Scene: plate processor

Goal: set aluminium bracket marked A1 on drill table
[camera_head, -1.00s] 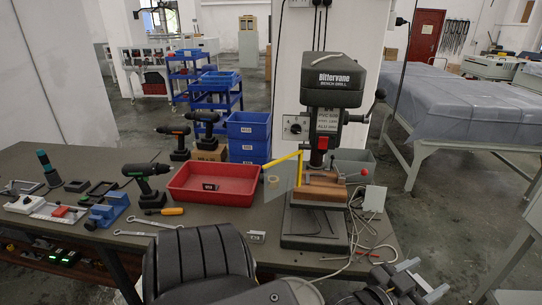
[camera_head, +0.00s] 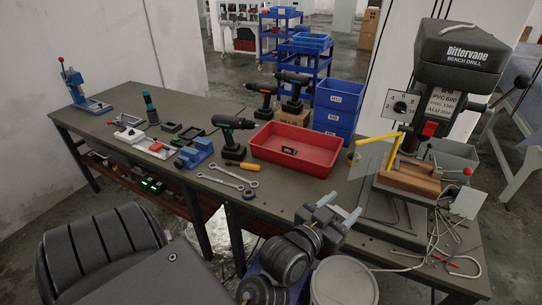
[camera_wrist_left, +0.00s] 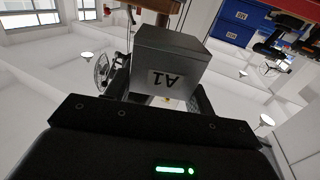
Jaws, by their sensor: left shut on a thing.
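The aluminium bracket marked A1 (camera_wrist_left: 170,65) is a grey block in the left wrist view, its label upside down. It sits between the fingers of my left gripper. In the head view my left gripper (camera_head: 338,214) is over the front of the bench, left of the drill base and apart from the drill table; the bracket is not clear there. The bench drill (camera_head: 458,62) stands at the right. Its drill table (camera_head: 408,195) carries a wooden block (camera_head: 412,178), with a yellow bar and a clear guard next to it. My right gripper is not in view.
A red tray (camera_head: 295,150) lies left of the drill, with blue bins (camera_head: 340,105) behind. Cordless drills, wrenches (camera_head: 222,180) and a blue vise (camera_head: 195,153) lie further left. Loose cables (camera_head: 445,245) run over the bench at the right front.

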